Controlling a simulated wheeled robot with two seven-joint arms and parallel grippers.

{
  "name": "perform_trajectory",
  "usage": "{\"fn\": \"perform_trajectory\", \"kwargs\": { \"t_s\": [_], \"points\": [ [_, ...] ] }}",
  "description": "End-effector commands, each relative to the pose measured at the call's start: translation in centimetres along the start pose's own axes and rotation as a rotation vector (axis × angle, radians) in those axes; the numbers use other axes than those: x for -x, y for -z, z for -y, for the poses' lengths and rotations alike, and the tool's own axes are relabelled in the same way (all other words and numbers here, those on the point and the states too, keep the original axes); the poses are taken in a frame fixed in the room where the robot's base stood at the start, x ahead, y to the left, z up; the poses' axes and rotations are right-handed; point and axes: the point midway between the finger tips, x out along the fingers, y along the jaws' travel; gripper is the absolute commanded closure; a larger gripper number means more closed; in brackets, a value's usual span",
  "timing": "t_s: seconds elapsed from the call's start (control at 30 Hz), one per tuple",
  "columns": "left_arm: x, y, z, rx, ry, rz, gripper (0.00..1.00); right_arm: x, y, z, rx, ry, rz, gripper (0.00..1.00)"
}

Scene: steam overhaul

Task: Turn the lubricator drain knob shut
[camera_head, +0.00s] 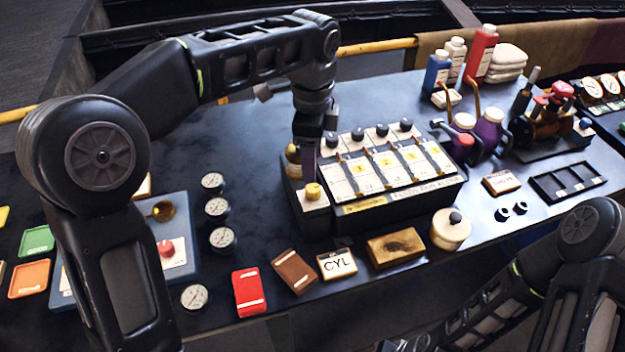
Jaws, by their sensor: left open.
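The lubricator (346,221) is a dark box with a pale top, several black knobs along its far edge and white and yellow labelled panels. A small yellow knob (313,191) sits on a white block at its near left corner; it looks like the drain knob. My left gripper (309,172) points down just above and behind this yellow knob. It is open, with no object seen between its fingers. One finger partly hides the other, and I cannot tell whether they touch the knob. My right arm shows at the lower right, but its gripper is out of view.
Round gauges (218,208) stand left of the lubricator. A red block (249,292), a brown block (294,271), a CYL plate (337,264), a brass block (395,247) and a cream pot (450,229) line the near edge. Bottles (480,53) stand at the back.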

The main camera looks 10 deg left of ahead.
Motion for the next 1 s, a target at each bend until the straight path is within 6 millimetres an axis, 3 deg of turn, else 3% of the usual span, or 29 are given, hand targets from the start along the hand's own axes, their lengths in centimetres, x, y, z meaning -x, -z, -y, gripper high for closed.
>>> {"fn": "perform_trajectory", "kwargs": {
  "t_s": [0.23,0.63,1.0],
  "points": [
    [-1.6,0.0,0.0,0.001,-0.003,0.002,0.48,0.2,0.0,0.1,0.0,0.0,0.0,0.62],
    [-7.2,0.0,0.0,0.002,-0.003,0.0,0.48,1.0,-0.1,0.3,-0.002,-0.003,0.002,0.62],
    [-7.9,0.0,0.0,0.002,0.0,0.0,0.48,1.0,-0.1,0.3,-0.002,-0.004,0.003,0.62]
  ]
}}
